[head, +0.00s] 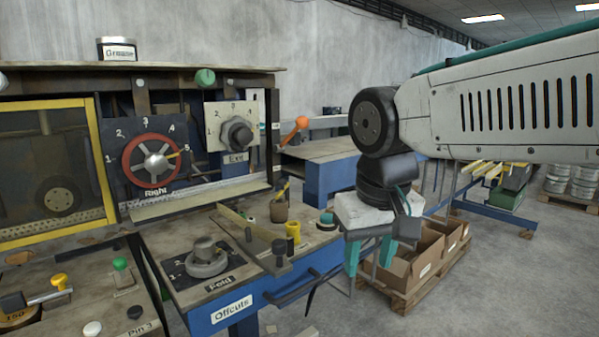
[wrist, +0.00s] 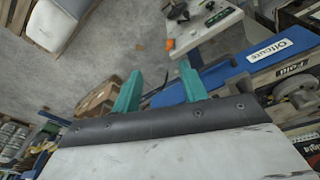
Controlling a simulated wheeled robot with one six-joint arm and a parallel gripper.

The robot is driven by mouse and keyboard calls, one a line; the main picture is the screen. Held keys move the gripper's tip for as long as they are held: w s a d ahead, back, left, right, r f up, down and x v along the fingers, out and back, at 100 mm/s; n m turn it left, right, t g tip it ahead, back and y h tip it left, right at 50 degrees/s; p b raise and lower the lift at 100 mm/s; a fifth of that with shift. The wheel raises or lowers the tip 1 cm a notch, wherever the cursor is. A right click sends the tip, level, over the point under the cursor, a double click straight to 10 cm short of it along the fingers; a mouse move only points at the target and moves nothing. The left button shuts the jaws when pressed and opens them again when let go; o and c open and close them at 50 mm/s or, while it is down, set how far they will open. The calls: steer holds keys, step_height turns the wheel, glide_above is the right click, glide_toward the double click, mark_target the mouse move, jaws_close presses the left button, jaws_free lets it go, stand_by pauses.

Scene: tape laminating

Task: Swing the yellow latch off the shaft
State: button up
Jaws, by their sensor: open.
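No part is clearly recognisable as the yellow latch on a shaft. A yellow cylinder (head: 293,231) stands on the bench at the centre. My gripper (head: 371,258) hangs in front of the bench's right end, well to the right of both, fingers pointing down. Its teal fingers are apart and empty. They also show in the wrist view (wrist: 158,82), with nothing between them.
A red handwheel labelled Right (head: 130,158), an Exit knob (head: 239,134) and a Fold knob (head: 205,259) are on the machine. A yellow-framed window (head: 103,170) is at left. A blue Offcuts drawer (head: 262,302) faces forward. Cardboard boxes (head: 415,268) sit on a pallet behind my gripper.

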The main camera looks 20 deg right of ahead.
steer(key=w+a+r+m+t, duration=0.1)
steer(key=w+r, duration=0.3)
steer(key=w, duration=0.4)
steer(key=w+a+r+m, duration=0.1)
steer(key=w+r, duration=0.4)
steer(key=w, duration=0.4)
steer(key=m+t+h, duration=0.1)
steer(key=m, duration=0.1)
glide_toward(282, 180)
steer(key=x, duration=0.8)
jaws_close()
